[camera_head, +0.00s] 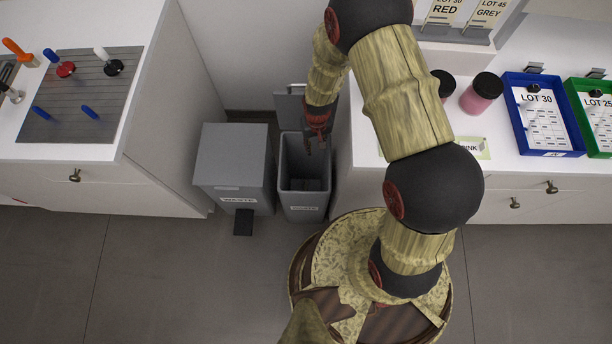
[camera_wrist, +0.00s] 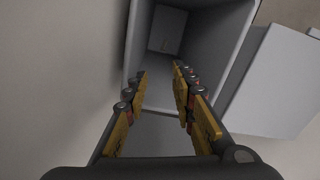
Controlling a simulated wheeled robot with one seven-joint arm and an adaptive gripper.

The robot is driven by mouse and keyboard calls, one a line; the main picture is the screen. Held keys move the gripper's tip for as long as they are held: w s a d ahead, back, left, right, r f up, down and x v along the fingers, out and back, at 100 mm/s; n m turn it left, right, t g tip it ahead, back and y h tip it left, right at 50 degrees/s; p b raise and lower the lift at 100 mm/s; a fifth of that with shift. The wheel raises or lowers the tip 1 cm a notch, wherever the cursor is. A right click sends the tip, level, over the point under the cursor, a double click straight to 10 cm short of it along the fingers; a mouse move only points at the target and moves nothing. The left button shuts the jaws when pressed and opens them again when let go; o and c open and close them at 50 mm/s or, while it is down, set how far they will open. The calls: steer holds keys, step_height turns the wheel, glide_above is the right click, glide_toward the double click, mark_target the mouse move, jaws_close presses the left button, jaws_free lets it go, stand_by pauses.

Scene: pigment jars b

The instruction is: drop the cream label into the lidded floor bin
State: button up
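My gripper (camera_head: 316,143) points down over the open grey bin (camera_head: 304,209). In the wrist view my gripper (camera_wrist: 160,80) has its fingers apart with nothing between them, and the open bin (camera_wrist: 205,70) lies beyond them. A pale card reading PINK (camera_head: 473,148) lies on the right counter, partly hidden by my arm.
The left counter (camera_head: 90,152) holds a grey mat with tools. The right counter (camera_head: 520,168) carries dark-lidded jars (camera_head: 481,93), a blue tray (camera_head: 546,151) and a green tray (camera_head: 574,98). The bins stand between the counters. The floor (camera_head: 150,285) at front left is clear.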

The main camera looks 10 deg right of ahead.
step_height(320, 180, up, 12)
stand_by(0.5)
stand_by(0.4)
